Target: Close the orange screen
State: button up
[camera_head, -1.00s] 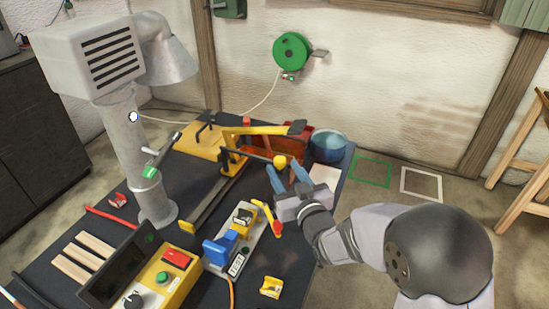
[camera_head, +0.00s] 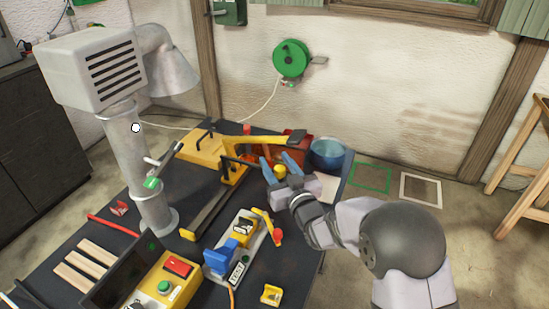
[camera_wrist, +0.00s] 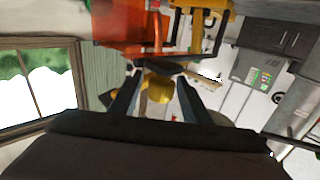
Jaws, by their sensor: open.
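The orange screen (camera_head: 294,148) appears as an orange-red panel at the far side of the table, partly hidden behind a yellow bar. In the wrist view an orange panel (camera_wrist: 125,28) fills the upper left. A yellow knob (camera_head: 280,171) is at its near side; I cannot tell how it is joined to the panel. My gripper (camera_head: 279,164) is open, with its blue fingers on either side of the knob. In the wrist view the knob (camera_wrist: 160,88) shows between the fingertips (camera_wrist: 157,92). I cannot tell whether they touch it.
A yellow lever machine (camera_head: 215,150) stands left of my gripper, its long bar reaching over the panel. A blue pot (camera_head: 327,152) stands close on the right. A grey fixture with a blue clamp (camera_head: 222,254) and a yellow control box (camera_head: 165,284) are nearer.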

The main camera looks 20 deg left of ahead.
jog(key=shift+w+a, duration=0.5)
jog(key=shift+a, duration=0.05)
grip_shut()
jog(key=shift+s+f, duration=0.1)
jog(key=shift+s, duration=0.55)
jog(key=s+b, duration=0.5)
jog(key=s, duration=1.5)
